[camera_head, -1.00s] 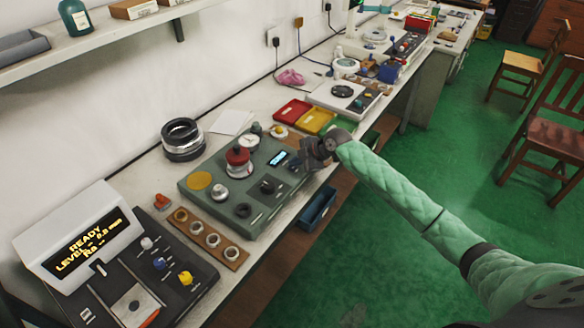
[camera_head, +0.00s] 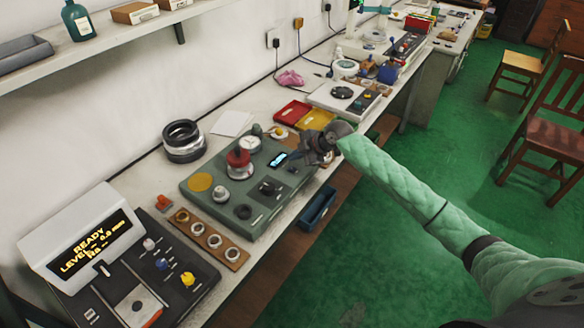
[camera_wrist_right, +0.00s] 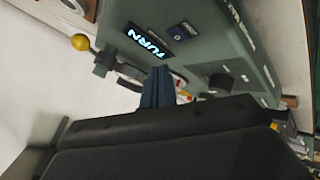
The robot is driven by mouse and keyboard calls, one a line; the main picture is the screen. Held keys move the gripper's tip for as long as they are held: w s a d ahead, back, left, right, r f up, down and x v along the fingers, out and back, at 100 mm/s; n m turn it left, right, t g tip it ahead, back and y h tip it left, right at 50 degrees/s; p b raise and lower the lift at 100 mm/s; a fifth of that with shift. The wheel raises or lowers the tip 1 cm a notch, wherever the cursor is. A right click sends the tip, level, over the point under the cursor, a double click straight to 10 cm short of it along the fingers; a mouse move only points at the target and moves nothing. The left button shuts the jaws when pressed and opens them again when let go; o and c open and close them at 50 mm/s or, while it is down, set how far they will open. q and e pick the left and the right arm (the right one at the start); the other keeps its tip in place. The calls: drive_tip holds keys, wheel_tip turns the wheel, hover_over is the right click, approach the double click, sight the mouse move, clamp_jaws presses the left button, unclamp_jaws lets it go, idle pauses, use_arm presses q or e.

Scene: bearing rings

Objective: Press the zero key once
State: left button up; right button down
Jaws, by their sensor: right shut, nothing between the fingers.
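The green bench instrument (camera_head: 262,213) stands on the bench with a small lit display (camera_head: 278,159). In the right wrist view the display (camera_wrist_right: 149,40) reads "TURN". A small dark blue square key (camera_wrist_right: 183,31) sits beside it; I cannot read its label, so I cannot tell whether it is the zero key. My right gripper (camera_head: 312,152) is over the instrument's far right end, close to the display. Its closed fingers (camera_wrist_right: 158,88) also show in the wrist view, empty, pointing at the panel; contact cannot be told. My left gripper is out of view.
The instrument carries a red-topped part (camera_head: 238,157), a dial gauge (camera_head: 250,143) and dark knobs. A wooden ring strip (camera_head: 209,238) lies in front. Red (camera_head: 293,112) and yellow (camera_head: 316,118) trays lie beyond.

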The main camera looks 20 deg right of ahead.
drive_tip(key=shift+r+p, duration=0.45)
drive_tip(key=shift+r, duration=0.75)
